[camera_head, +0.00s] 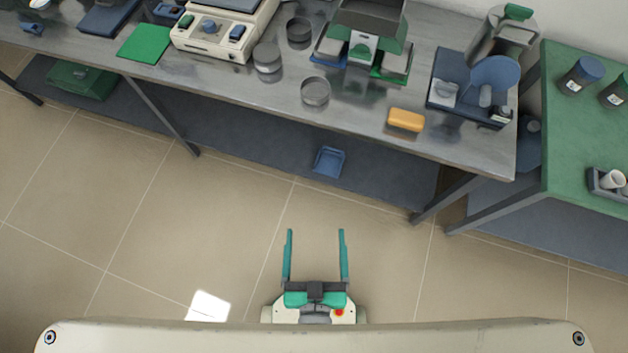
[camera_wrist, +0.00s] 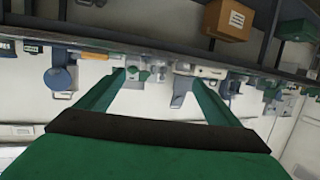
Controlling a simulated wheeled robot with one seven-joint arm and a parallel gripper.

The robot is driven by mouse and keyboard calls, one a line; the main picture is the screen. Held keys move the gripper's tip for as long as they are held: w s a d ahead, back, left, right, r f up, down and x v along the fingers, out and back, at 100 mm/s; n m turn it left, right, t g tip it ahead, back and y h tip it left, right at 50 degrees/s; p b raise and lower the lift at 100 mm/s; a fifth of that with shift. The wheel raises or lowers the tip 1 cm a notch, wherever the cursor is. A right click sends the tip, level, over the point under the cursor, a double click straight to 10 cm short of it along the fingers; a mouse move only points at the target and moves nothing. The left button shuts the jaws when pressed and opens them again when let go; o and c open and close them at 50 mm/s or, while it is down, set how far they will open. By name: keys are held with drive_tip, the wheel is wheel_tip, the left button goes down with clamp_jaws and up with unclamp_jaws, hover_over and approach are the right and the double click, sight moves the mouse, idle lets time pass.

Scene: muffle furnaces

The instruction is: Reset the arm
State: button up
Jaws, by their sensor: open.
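My gripper (camera_head: 316,240) shows at the bottom middle of the head view, over the tiled floor and in front of the metal bench. Its two green fingers are wide apart, with nothing between them. The wrist view also shows both fingers of my gripper (camera_wrist: 160,85) spread and empty. That view looks upside down, with bench items between and beyond the fingers. My gripper is apart from the bench and touches nothing.
The grey bench (camera_head: 225,90) holds round metal tins (camera_head: 315,93), a yellow block (camera_head: 406,120) and a beige device (camera_head: 215,30). A green table (camera_head: 585,130) stands at the right. A blue tray (camera_head: 329,162) lies on the lower shelf.

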drive_tip(key=s+r, duration=0.1)
drive_tip(key=s, duration=0.1)
drive_tip(key=shift+s+a+r, duration=0.15)
drive_tip(key=shift+s+r, duration=0.2)
drive_tip(key=shift+s, duration=0.05)
